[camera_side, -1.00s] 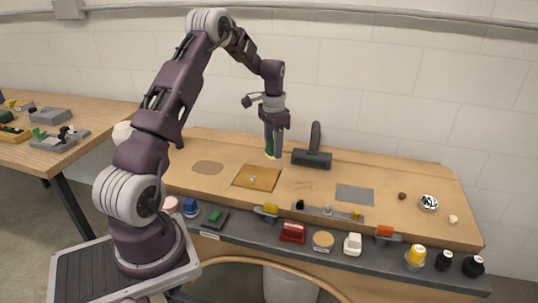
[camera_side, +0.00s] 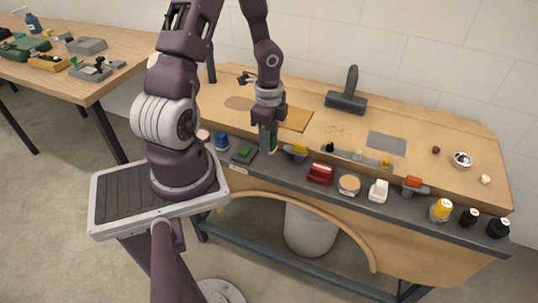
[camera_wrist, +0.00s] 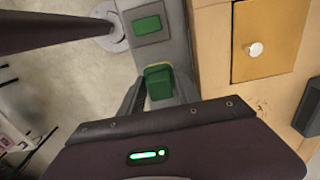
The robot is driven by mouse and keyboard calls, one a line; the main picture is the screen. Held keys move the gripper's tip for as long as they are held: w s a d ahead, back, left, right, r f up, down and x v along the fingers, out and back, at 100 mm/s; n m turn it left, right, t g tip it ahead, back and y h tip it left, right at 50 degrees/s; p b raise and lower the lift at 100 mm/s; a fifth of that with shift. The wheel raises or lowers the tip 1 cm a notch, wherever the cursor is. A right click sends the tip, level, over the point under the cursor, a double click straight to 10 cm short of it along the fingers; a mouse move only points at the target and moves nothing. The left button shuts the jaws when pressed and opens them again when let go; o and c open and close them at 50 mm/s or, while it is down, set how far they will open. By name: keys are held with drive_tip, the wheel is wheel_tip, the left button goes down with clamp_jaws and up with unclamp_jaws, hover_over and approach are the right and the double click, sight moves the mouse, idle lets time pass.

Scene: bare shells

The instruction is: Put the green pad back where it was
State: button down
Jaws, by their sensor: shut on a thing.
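My gripper (camera_side: 268,143) is shut on a green block-like pad (camera_wrist: 159,82), which shows between the fingers in the wrist view. In the side view only a sliver of the green pad (camera_side: 275,142) shows beside the fingers. The gripper points down over the grey front shelf (camera_side: 325,186), just right of a dark grey plate (camera_side: 236,158) with a flat green rectangle (camera_side: 244,152) on it. That plate also shows ahead of the held pad in the wrist view (camera_wrist: 137,41). I cannot tell whether the held pad touches the shelf.
Behind are an ochre panel (camera_side: 297,118) with a knob and a dark-handled tool (camera_side: 347,100). The bench's middle is mostly clear.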

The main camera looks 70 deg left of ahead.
sight(269, 162)
wheel_tip(269, 162, down, 5)
drive_tip(key=shift+f, duration=0.1)
drive_tip(key=c, duration=0.9)
unclamp_jaws()
drive_tip(key=shift+f, duration=0.1)
drive_tip(key=shift+o, duration=0.2)
wheel_tip(269, 162, up, 12)
drive_tip(key=shift+a, duration=0.1)
drive_tip(key=s+d+r+n+t, duration=0.2)
drive_tip(key=s+d+r+n, duration=0.2)
drive_tip(key=d+r, duration=0.5)
drive_tip(key=s+d+r+n+t, duration=0.3)
drive_tip(key=s+d+r+n, duration=0.1)
drive_tip(key=d+r, duration=0.5)
wheel_tip(269, 162, up, 2)
drive_tip(key=shift+s+r+n+t, duration=0.1)
drive_tip(key=shift+s+n+t, duration=0.15)
drive_tip(key=shift+n, duration=0.25)
